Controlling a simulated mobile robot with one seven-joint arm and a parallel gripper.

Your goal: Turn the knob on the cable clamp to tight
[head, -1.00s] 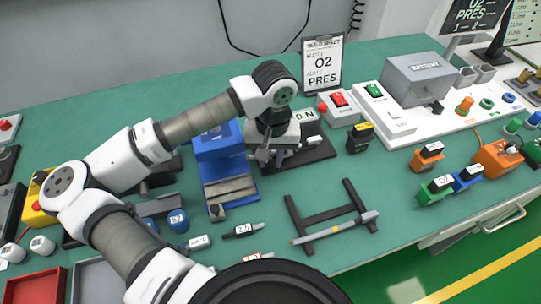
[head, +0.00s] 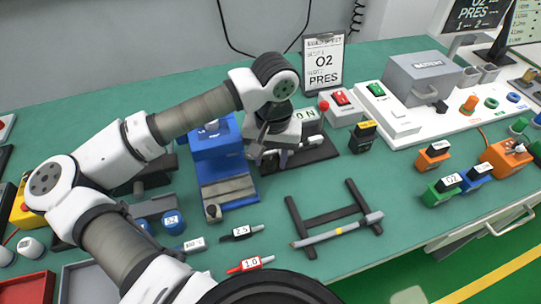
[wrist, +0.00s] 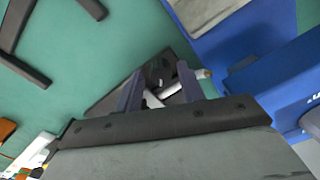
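A dark fixture on a black base plate (head: 322,150) stands right of the blue vise-like block (head: 237,190); I take it for the cable clamp, though no label confirms this. My gripper (head: 268,160) is low over the fixture and hides much of it. In the wrist view the two fingers of my gripper (wrist: 160,88) are apart. Between and beyond them are a dark round part, which may be the knob (wrist: 158,70), and pale bars. I cannot tell whether the fingers touch any of these.
A rack with a rod (head: 335,228) and several labelled pens lie in front. A red-switch box (head: 343,107) and a white panel (head: 395,118) stand right of the fixture. A sign (head: 322,62) stands behind. Bare green bench lies right of the rack.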

